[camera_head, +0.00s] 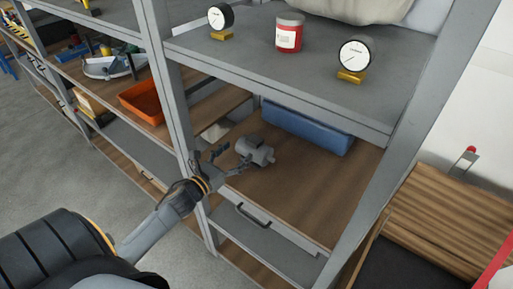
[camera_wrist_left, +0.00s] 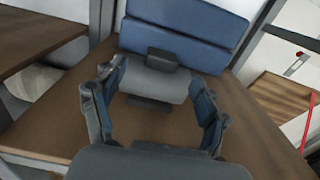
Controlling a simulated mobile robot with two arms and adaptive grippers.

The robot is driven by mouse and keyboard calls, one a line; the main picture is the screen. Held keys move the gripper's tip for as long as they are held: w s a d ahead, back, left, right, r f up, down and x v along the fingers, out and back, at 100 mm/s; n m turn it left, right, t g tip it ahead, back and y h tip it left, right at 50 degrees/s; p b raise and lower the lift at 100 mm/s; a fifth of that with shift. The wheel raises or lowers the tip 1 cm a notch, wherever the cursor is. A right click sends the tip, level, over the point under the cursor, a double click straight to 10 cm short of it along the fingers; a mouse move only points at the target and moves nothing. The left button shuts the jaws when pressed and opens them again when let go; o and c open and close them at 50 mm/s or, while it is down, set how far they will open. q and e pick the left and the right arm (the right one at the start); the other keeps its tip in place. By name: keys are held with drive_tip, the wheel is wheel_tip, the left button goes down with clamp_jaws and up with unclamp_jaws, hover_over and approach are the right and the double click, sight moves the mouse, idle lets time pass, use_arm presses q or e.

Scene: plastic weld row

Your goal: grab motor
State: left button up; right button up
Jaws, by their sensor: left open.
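The grey motor (camera_head: 254,151) lies on the brown wooden shelf board in the middle of the head view. In the left wrist view the motor (camera_wrist_left: 155,82) shows as a grey cylinder with a dark box on top, between and just beyond the finger tips. My left gripper (camera_head: 229,161) reaches in from the left past the shelf's front post, with its open fingers pointed at the motor. The left wrist view shows the two blue-grey fingers (camera_wrist_left: 158,100) spread, one on each side of the motor's near end. I cannot tell whether they touch it. My right gripper is not in view.
A blue case (camera_head: 305,127) lies behind the motor. The upper shelf (camera_head: 250,60) bears two gauges (camera_head: 355,56) and a red can (camera_head: 289,33). A grey post (camera_head: 172,100) stands beside my left arm. An orange tray (camera_head: 143,102) is left of it. The board's right part is clear.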

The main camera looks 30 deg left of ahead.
sight(253, 140)
use_arm(q)
drive_tip(key=w, duration=0.3)
drive_tip(key=shift+d, duration=0.2)
drive_tip(key=shift+w+p, duration=0.3)
drive_tip(key=shift+w, duration=0.1)
drive_tip(key=shift+w+d+r, duration=0.1)
drive_tip(key=shift+w, duration=0.2)
drive_tip(key=w, duration=0.1)
drive_tip(key=w+p, duration=0.1)
drive_tip(key=w, duration=0.1)
drive_tip(key=shift+w+d+p, duration=0.25)
drive_tip(key=shift+d+p, duration=0.05)
drive_tip(key=shift+p, duration=0.1)
drive_tip(key=shift+w+f, duration=0.25)
drive_tip(key=shift+w, duration=0.25)
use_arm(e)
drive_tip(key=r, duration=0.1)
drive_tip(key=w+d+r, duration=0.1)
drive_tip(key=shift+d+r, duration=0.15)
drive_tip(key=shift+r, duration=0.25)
use_arm(q)
drive_tip(key=shift+s, duration=0.1)
